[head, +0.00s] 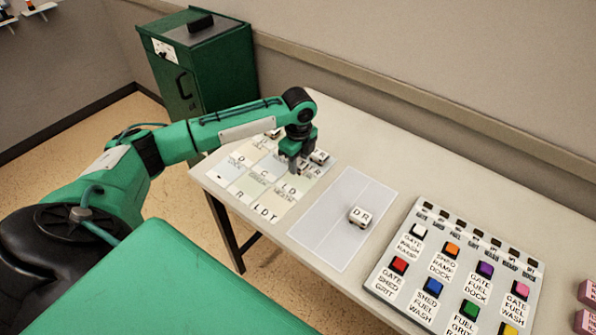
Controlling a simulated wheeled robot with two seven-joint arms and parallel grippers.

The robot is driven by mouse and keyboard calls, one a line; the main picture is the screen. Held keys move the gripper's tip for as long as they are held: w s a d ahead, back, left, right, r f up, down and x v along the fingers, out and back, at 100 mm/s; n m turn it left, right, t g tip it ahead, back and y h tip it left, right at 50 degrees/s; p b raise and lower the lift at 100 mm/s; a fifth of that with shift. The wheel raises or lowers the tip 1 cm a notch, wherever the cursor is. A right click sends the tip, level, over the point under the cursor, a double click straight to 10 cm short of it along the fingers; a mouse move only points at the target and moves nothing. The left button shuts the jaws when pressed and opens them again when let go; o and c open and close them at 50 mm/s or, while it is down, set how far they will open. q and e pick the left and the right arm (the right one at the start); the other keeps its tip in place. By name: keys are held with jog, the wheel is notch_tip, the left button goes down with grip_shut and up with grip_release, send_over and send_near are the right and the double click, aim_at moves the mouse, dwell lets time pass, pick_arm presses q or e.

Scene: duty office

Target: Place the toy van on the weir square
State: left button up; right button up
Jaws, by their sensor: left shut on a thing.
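My left gripper (295,165) points down over the far right part of a pale board of lettered squares (238,180). It is shut on a small white toy vehicle (303,166), mostly hidden by the fingers; I cannot tell for sure that it is the van, nor whether it touches the board. Another small white toy vehicle (319,157) is just right of the gripper, and one more (273,133) is at the board's far edge. The squares' small words are too small to read, so I cannot pick out the weir square. My right gripper is out of view.
A white toy vehicle marked DR (360,215) stands on a grey two-part mat (330,228) right of the board. A panel with coloured buttons (447,270) lies further right. A green cabinet (205,65) stands behind the table's left end.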

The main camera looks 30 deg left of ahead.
aim_at(298, 181)
pick_arm(q)
jog(key=shift+f, duration=0.55)
notch_tip(298, 181, down, 4)
jog(key=shift+r, duration=0.25)
jog(key=shift+f, duration=0.15)
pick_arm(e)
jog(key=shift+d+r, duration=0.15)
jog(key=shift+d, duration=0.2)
pick_arm(q)
jog(key=o, duration=1)
jog(key=shift+f, duration=0.15)
jog(key=shift+c, duration=0.2)
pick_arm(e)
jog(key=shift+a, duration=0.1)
